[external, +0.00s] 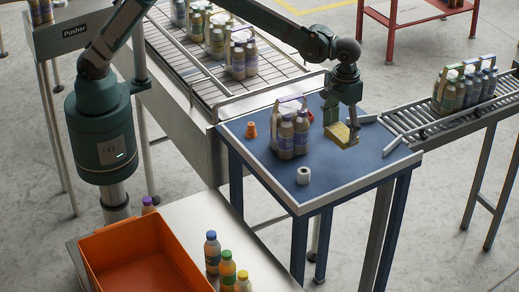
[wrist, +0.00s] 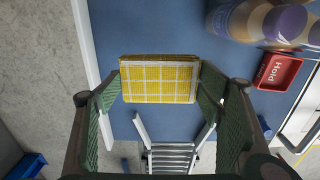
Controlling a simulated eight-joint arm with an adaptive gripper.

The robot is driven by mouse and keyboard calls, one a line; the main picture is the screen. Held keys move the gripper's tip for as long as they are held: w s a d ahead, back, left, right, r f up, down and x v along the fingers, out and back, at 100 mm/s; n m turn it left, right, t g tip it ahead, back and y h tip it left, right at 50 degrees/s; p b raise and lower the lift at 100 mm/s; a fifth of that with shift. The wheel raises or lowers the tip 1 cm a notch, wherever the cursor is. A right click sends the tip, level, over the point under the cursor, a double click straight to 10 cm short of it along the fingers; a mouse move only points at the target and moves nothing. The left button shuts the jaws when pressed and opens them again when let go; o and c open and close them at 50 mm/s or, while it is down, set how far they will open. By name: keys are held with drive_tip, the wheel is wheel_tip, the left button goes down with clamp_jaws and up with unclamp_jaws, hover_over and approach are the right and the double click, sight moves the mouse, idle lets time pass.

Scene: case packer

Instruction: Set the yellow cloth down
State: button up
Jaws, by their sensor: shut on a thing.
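The yellow cloth (external: 342,138), a folded pad with a white grid pattern, is between the fingers of my gripper (external: 344,126) at the right part of the blue table. In the wrist view the cloth (wrist: 160,82) spans the space between the two green fingers of my gripper (wrist: 160,76), which are shut on its sides. The cloth is low over the table top (external: 271,182); I cannot tell whether its underside touches it.
A bottle pack (external: 286,139) stands left of the cloth, with an orange cone (external: 251,130) and a white roll (external: 303,175) nearby. Guide rails lead to the right conveyor (external: 416,119). The table's front right is clear.

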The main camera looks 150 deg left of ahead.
drive_tip(key=shift+f+p, duration=0.5)
drive_tip(key=shift+f, duration=2.35)
drive_tip(key=shift+f+p, duration=0.4)
drive_tip(key=shift+f, duration=1.45)
drive_tip(key=shift+f, duration=0.2)
drive_tip(key=o, duration=0.9)
drive_tip(key=shift+c, duration=0.2)
drive_tip(key=shift+r, duration=0.2)
wheel_tip(320, 180, up, 12)
drive_tip(key=shift+b, duration=0.95)
